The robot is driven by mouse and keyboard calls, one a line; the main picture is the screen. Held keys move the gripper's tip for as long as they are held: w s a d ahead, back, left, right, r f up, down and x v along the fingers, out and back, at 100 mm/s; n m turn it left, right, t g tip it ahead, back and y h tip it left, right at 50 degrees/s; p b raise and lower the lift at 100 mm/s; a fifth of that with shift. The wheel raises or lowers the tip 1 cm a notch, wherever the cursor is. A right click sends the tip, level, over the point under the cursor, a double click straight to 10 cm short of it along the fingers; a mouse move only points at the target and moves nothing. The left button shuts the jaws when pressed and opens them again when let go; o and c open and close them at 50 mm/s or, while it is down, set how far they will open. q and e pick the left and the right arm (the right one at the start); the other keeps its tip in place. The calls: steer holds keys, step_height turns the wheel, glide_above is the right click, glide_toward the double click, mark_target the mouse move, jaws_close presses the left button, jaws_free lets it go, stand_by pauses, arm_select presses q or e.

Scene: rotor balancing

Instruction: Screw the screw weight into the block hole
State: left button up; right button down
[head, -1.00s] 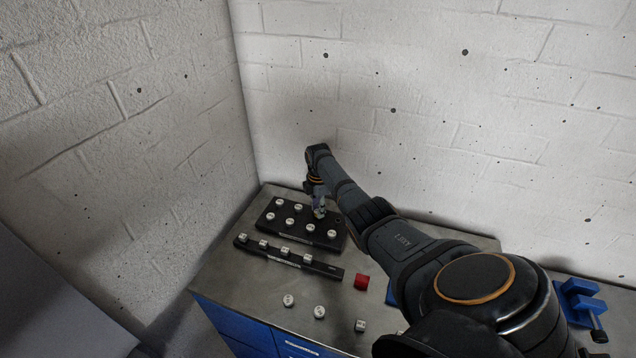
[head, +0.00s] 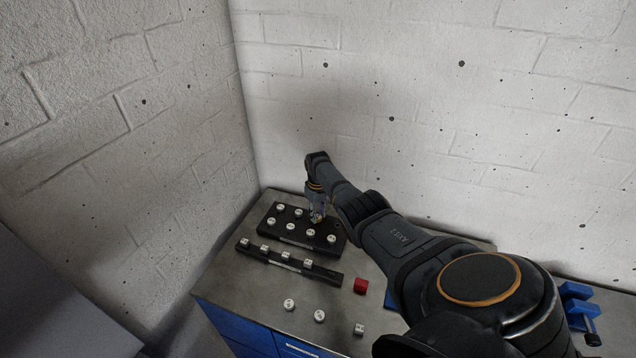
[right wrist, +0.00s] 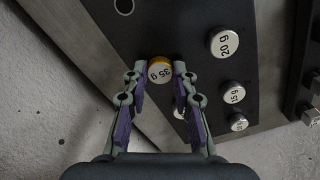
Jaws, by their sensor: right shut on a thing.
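My right gripper (head: 317,216) is over the back right part of a black weight block (head: 275,237) on the bench. In the right wrist view, its fingertips (right wrist: 160,74) are shut on a round white-topped screw weight (right wrist: 160,72) marked 35 g, with a brass-coloured side. I cannot tell whether this weight is in a hole or above the block. Several other weights, such as one marked 20 g (right wrist: 225,42), sit on the block. My left gripper is not in view.
A narrow black rack (head: 322,273) with several weights stands in front of the block. A red cube (head: 360,286) and loose weights (head: 289,305) lie on the metal bench (head: 240,290). A blue vise (head: 578,300) is at far right. Walls close off the back and left.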

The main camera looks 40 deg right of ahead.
steer(key=m, duration=0.5)
steer(key=shift+s+a+f+m, duration=0.15)
steer(key=shift+f+m, duration=0.1)
steer(key=shift+m, duration=0.15)
steer(key=m, duration=0.9)
steer(key=shift+m, duration=0.3)
steer(key=m, duration=0.6)
steer(key=c, duration=1.5)
jaws_free()
steer(key=shift+m, duration=0.7)
steer(key=o, duration=0.5)
steer(key=shift+w+r, duration=0.1)
steer(key=shift+w, duration=0.1)
steer(key=shift+c, duration=0.7)
